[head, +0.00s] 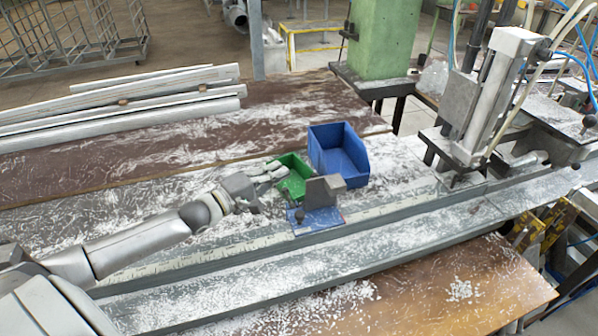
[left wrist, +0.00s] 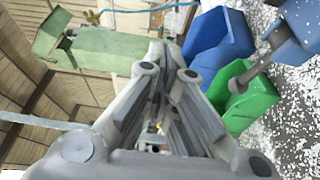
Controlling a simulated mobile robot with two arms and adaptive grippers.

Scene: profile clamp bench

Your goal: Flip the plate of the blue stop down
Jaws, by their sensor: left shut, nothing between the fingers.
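The blue stop (head: 322,221) sits on the rail near the middle of the bench in the head view. Its grey plate (head: 321,191) stands up above the blue base, and a dark knob (head: 299,215) is at its left side. Part of a blue body, probably the stop, shows at the upper right of the left wrist view (left wrist: 303,25). My left gripper (head: 284,173) is shut and empty. It is left of and behind the stop, beside the green bin, apart from the plate as far as I can tell. Its closed fingers fill the middle of the left wrist view (left wrist: 165,52).
A green bin (head: 295,184) and a larger blue bin (head: 340,150) stand right behind the stop. A clamp machine (head: 490,100) stands to the right on the rail. White profiles (head: 120,105) lie at the back left. White chips cover the rail (head: 400,224) and bench.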

